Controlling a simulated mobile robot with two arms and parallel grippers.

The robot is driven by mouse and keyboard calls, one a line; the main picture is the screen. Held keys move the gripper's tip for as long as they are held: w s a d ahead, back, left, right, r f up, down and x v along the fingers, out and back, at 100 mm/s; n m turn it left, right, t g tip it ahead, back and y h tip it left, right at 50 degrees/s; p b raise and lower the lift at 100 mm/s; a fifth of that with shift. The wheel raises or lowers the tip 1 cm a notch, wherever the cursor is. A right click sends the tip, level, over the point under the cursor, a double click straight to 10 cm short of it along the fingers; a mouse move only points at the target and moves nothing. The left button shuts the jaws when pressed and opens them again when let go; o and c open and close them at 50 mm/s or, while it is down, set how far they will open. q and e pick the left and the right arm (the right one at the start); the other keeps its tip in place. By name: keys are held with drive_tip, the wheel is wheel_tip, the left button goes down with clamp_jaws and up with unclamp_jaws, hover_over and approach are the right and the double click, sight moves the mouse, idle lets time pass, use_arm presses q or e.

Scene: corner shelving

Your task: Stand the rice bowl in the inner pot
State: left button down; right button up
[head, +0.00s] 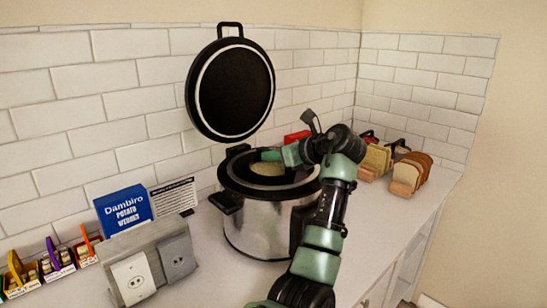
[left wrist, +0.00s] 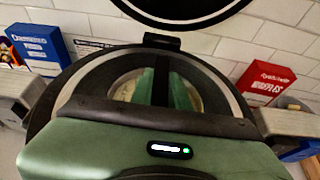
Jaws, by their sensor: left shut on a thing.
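The cooker (head: 262,226) has a silver body and a black rim, and its round black lid (head: 236,90) stands open above it. The dark inner pot (head: 236,187) is inside; its grey rim also shows in the left wrist view (left wrist: 217,80). The rice bowl (head: 268,169) shows as a pale cream round inside the pot mouth, and as a pale patch beside the green fingers in the left wrist view (left wrist: 125,91). My left gripper (head: 270,157) reaches over the pot and is shut on the bowl. The bowl's underside and its contact with the pot floor are hidden. My right gripper is not in view.
A blue box (head: 124,210), a grey socket block (head: 152,262) and small coloured bins (head: 50,266) stand left of the cooker. Bread in wooden racks (head: 409,175) stands to the right, and a red box (left wrist: 266,82) behind. Tiled walls close the back.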

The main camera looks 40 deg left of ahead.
use_arm(q)
drive_tip(key=shift+f, duration=0.35)
drive_tip(key=shift+f+p, duration=0.5)
drive_tip(key=shift+p, duration=0.15)
drive_tip(key=c, duration=1.4)
unclamp_jaws()
drive_tip(key=shift+f, duration=0.1)
drive_tip(key=shift+o, duration=0.2)
